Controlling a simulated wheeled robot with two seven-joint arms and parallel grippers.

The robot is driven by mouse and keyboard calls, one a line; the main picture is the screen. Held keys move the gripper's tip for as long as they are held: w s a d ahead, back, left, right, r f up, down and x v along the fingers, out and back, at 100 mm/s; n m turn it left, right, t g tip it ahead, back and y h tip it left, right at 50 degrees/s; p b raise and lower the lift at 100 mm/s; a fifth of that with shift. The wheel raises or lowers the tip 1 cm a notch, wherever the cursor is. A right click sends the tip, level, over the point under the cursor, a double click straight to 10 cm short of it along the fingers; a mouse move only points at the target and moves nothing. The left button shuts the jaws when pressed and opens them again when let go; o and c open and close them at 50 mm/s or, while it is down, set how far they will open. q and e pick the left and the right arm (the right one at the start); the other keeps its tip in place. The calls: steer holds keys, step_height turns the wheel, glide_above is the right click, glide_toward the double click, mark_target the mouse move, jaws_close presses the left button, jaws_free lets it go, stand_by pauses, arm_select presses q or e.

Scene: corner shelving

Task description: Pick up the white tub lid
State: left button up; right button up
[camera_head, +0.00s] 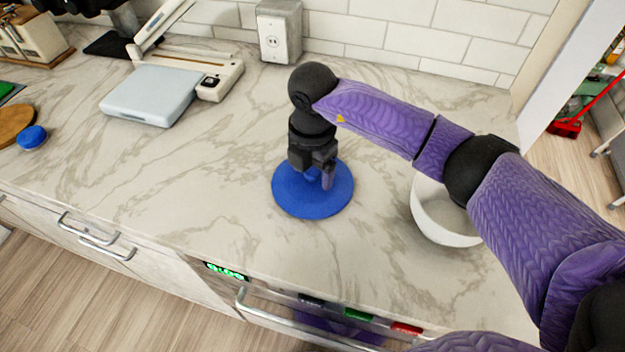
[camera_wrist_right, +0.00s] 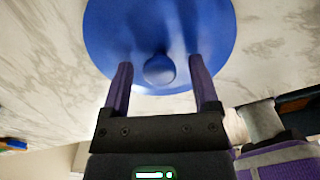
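A round blue lid (camera_head: 300,205) lies flat on the marble counter in the middle of the head view. It fills the top of the right wrist view (camera_wrist_right: 110,35), where a round blue knob (camera_wrist_right: 159,69) stands at its middle. No white lid shows. My right gripper (camera_head: 321,178) points down over the lid. In the wrist view its two fingers (camera_wrist_right: 161,78) are open, one on each side of the knob, with a gap on both sides. A white tub (camera_head: 440,225) stands to the right, partly hidden by my right arm. My left gripper is not in view.
A pale blue-grey scale-like device (camera_head: 150,95) stands at the back left. An outlet box (camera_head: 280,30) is at the tiled wall. A small blue round object (camera_head: 32,137) lies at far left. Counter left of the lid is clear; drawers with handles (camera_head: 95,240) run along the front.

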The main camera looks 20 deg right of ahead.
jaws_close()
